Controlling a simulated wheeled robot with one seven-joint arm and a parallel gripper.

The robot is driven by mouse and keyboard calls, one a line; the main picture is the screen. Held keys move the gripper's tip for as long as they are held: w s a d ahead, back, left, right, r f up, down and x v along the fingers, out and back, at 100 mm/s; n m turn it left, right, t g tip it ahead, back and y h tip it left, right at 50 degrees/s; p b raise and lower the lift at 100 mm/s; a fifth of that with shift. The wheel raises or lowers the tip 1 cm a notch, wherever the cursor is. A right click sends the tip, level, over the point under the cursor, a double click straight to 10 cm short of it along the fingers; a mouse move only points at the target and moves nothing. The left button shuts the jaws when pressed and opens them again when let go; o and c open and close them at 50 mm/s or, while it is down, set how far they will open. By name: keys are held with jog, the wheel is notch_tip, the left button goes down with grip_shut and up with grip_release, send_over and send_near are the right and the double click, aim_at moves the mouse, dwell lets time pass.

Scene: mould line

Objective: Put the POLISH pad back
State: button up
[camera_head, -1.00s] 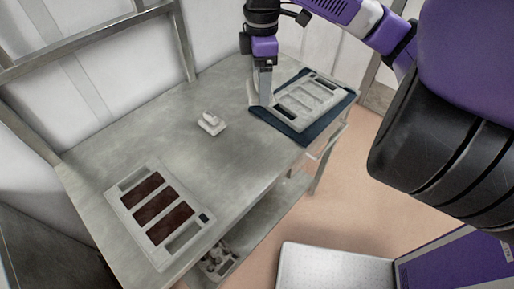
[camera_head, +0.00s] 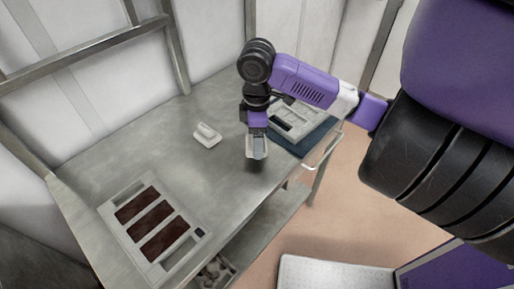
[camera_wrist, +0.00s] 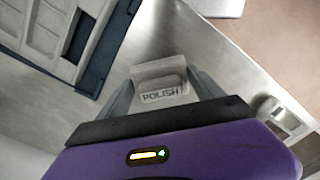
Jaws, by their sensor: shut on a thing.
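The POLISH pad (camera_wrist: 160,80) is a pale grey block with a handle, and its POLISH label faces the wrist camera. My gripper (camera_head: 258,155) is shut on it over the bench (camera_head: 90,165), in front of the blue mat. The gripper's fingers (camera_wrist: 160,97) show on both sides of the pad in the wrist view. In the head view only a pale edge of the pad shows at the fingers. I cannot tell its exact height above the bench.
A similar pale pad (camera_head: 207,135) stands on the bench left of my gripper. A pale tray with several dark brown panels (camera_head: 197,233) lies at the front left. A pale mould (camera_head: 277,121) lies on a blue mat (camera_head: 318,134) at the right. Bare bench lies between them.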

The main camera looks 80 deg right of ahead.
jog(key=shift+f, duration=2.25)
jog(key=o, duration=1.2)
jog(key=shift+r, duration=0.1)
